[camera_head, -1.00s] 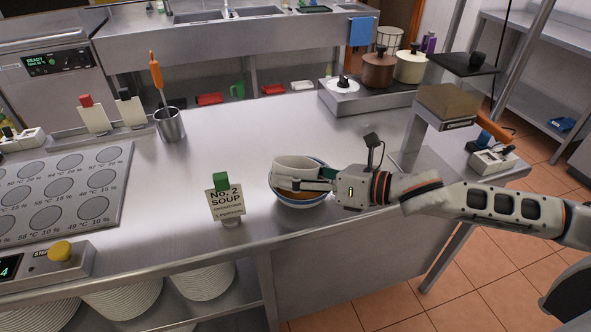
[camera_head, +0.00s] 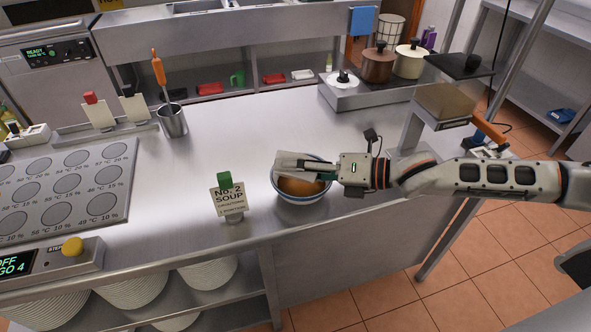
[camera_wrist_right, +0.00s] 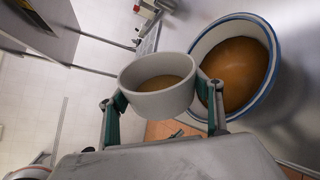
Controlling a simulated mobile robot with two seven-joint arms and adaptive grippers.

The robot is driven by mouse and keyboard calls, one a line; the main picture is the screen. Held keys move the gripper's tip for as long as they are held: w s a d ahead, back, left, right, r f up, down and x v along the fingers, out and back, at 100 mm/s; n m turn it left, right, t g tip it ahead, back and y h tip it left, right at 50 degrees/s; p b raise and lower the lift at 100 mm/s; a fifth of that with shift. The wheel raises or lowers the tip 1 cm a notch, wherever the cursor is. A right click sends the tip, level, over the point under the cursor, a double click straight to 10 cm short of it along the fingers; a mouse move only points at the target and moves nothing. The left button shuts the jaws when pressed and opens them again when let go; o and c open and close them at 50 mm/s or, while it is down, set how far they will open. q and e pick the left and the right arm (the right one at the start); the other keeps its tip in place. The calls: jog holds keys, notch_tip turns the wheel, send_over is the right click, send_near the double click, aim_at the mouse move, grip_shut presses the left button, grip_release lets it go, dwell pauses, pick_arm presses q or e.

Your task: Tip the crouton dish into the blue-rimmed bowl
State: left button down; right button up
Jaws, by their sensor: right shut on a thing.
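The blue-rimmed bowl (camera_head: 302,198) stands on the steel counter near its front edge, with orange-brown soup in it. It also shows at the right in the wrist view (camera_wrist_right: 203,57). My right gripper (camera_head: 300,166) is over the bowl's back half, shut on the crouton dish. In the wrist view, the pale round dish (camera_wrist_right: 157,103) sits between the two fingers, beside the bowl's rim in the picture, with a brown layer inside. Single croutons cannot be made out. My left gripper is out of view.
A soup sign with a green clip (camera_head: 229,198) stands just left of the bowl. A hob plate (camera_head: 70,185) lies further left, and a metal cup with an orange-handled utensil (camera_head: 172,121) is behind. Pots (camera_head: 379,66) stand back right. The counter middle is clear.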

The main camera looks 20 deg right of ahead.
jog(key=shift+w+d+r+m+g+y, duration=0.15)
jog(key=shift+w+m+g+y, duration=0.2)
jog(key=shift+m, duration=0.65)
jog(key=m, duration=0.2)
jog(key=g, duration=0.1)
jog(key=shift+w+d+r+m+y, duration=0.3)
jog(key=shift+w+m+y, duration=0.05)
jog(key=shift+w+m, duration=0.05)
jog(key=shift+w+d+r+m+g+y, duration=0.15)
jog(key=shift+w+m+y, duration=0.1)
jog(key=shift+m, duration=0.35)
jog(key=shift+w+d+r+m+g+y, duration=0.15)
jog(key=shift+w+m+y, duration=0.1)
jog(key=shift+m, duration=0.35)
jog(key=m, duration=0.2)
jog(key=w+d+m+y, duration=0.1)
jog(key=shift+w+r+m, duration=0.1)
jog(key=shift+r+m, duration=0.2)
